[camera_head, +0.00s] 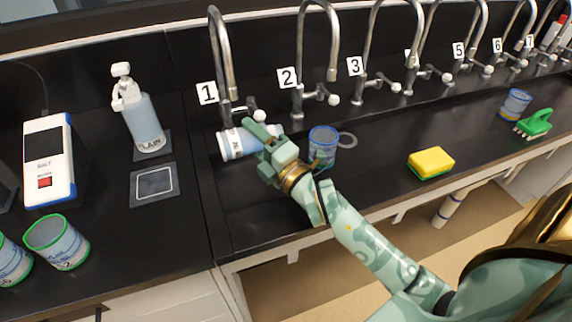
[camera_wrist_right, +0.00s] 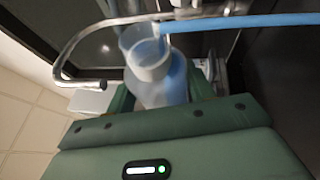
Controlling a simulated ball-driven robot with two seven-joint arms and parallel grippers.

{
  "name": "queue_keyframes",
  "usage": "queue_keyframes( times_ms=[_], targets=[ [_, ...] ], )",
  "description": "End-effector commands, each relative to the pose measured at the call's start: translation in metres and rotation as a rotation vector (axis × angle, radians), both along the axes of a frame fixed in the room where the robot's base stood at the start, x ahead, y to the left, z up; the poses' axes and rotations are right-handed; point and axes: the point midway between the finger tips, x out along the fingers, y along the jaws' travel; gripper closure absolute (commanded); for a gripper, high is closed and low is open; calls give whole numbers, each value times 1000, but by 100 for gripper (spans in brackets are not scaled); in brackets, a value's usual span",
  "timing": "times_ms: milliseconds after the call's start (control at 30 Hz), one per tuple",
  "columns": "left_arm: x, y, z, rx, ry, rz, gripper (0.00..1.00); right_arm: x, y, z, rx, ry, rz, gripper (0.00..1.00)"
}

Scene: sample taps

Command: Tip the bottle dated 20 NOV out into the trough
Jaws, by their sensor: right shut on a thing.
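A white and blue bottle (camera_head: 234,143) lies tipped on its side in the air at tap 1, over the left end of the black trough (camera_head: 250,198). Its label print is too small to read, so I cannot confirm the date. My right gripper (camera_head: 273,143) is shut on this bottle. In the right wrist view the bottle (camera_wrist_right: 160,85) shows between the fingers with its round mouth uncovered. A straight light-blue strip (camera_wrist_right: 240,22), which looks like poured liquid, runs from the mouth to the right edge. My left gripper is not in view.
Numbered taps line the back, with tap 1 (camera_head: 225,60) beside the bottle. A blue-banded cup (camera_head: 322,145), yellow sponge (camera_head: 431,162) and green brush (camera_head: 534,124) are at the trough. A pump bottle (camera_head: 140,115) and a meter (camera_head: 48,158) stand on the left counter.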

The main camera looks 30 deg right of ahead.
Motion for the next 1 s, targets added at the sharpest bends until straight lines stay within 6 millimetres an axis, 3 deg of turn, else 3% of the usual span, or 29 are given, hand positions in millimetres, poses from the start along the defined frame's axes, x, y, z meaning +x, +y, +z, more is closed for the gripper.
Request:
queue_keyframes(
  times_ms=[1000],
  targets=[
    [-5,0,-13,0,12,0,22,0,-2,5,100,-23,-1,76]
  ],
)
